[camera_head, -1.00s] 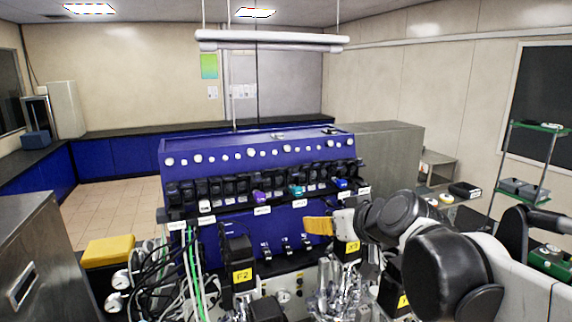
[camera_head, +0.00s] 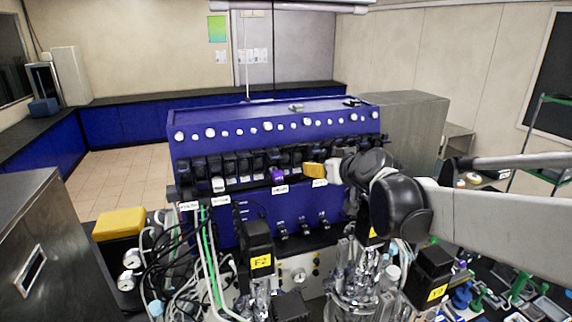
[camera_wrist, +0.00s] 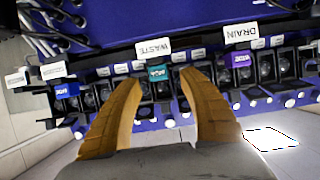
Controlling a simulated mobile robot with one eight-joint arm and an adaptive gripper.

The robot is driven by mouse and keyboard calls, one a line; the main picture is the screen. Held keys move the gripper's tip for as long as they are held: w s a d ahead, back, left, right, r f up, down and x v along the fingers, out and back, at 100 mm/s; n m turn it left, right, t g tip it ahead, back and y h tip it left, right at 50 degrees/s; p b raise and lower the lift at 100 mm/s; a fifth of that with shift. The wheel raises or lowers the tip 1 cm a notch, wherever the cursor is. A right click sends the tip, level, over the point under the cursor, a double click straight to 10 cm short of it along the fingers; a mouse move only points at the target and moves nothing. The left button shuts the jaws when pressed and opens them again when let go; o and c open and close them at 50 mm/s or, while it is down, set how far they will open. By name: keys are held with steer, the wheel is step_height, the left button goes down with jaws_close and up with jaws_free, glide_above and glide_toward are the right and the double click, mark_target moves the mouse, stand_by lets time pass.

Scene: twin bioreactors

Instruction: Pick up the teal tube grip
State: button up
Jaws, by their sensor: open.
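The teal tube grip (camera_wrist: 157,73) sits in the row of black pump heads, below the WASTE label in the wrist view. It shows between and beyond the two orange fingers of my gripper (camera_wrist: 160,92), which are apart with nothing held. In the head view my gripper (camera_head: 314,170) is at the front of the pump row, right of the purple grip (camera_head: 277,174). The teal grip is hidden there behind my gripper and arm.
The blue bioreactor console (camera_head: 270,118) carries the pump row. In the wrist view a purple grip (camera_wrist: 242,60) and a blue grip (camera_wrist: 67,90) flank the teal one. Tubing and glass vessels (camera_head: 355,280) crowd the space below. A yellow box (camera_head: 119,223) stands at left.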

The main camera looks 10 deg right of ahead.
steer(key=x, duration=0.2)
steer(key=shift+w+f, duration=0.15)
steer(key=shift+w, duration=0.2)
steer(key=shift+s, duration=0.3)
steer(key=shift+w, duration=0.1)
jaws_close()
